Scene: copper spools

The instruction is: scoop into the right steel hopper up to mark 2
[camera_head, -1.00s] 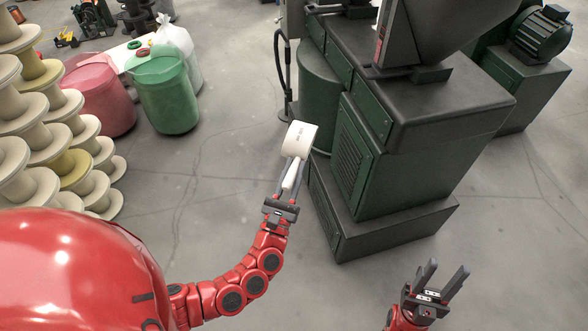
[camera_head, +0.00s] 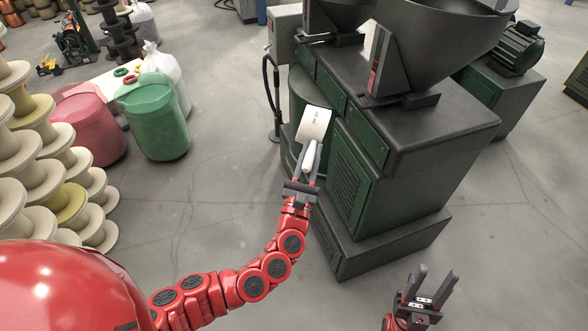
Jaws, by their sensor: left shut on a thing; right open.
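My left gripper (camera_head: 308,172) is shut on the handle of a white scoop (camera_head: 313,126), held in front of the green machine. The scoop's back or side faces me, and I cannot tell whether anything is in it. The right steel hopper (camera_head: 447,39) is a wide dark grey cone on the machine (camera_head: 440,130), with a narrow level strip (camera_head: 379,62) on its left side. Its marks are too small to read, and its inside is mostly hidden. A second dark hopper (camera_head: 338,14) stands behind to the left. My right gripper (camera_head: 437,275) is open and empty at the lower right.
A green bin (camera_head: 156,120) and a pink bin (camera_head: 92,125) stand at the left, with a white bag (camera_head: 165,68) behind. Stacked pale spools (camera_head: 22,150) line the left edge. A motor unit (camera_head: 510,60) stands at the right. The floor between bins and machine is clear.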

